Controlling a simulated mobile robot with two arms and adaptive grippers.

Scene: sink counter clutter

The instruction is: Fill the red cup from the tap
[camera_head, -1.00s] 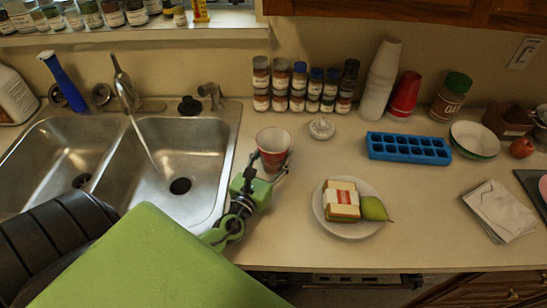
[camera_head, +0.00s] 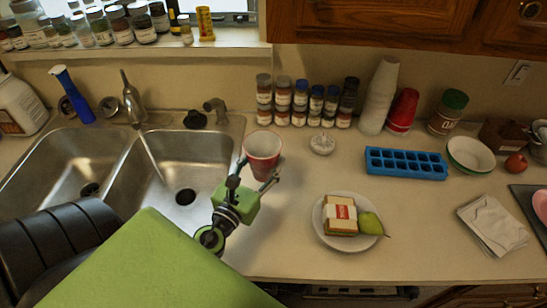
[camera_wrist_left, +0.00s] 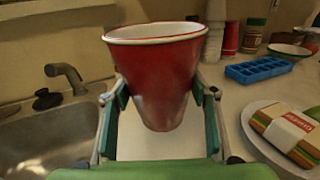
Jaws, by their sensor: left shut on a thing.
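The red cup (camera_head: 263,147) has a white inside and stands upright in my left gripper (camera_head: 256,180), just right of the sink. My left gripper is shut on it; in the left wrist view the cup (camera_wrist_left: 160,75) sits between the two fingers. The tap (camera_head: 131,100) is at the back of the double sink, and a pale stream or spout runs from it down over the right basin (camera_head: 185,165). The cup is to the right of the tap, not under it. My right gripper is not in view.
A plate (camera_head: 322,230) with a sandwich and a green pear lies to the right. A blue ice tray (camera_head: 405,163), a small white item (camera_head: 322,144), spice jars (camera_head: 299,103), stacked white cups (camera_head: 380,95) and red cups (camera_head: 402,112) line the back. A side fitting (camera_head: 215,110) stands behind the sink.

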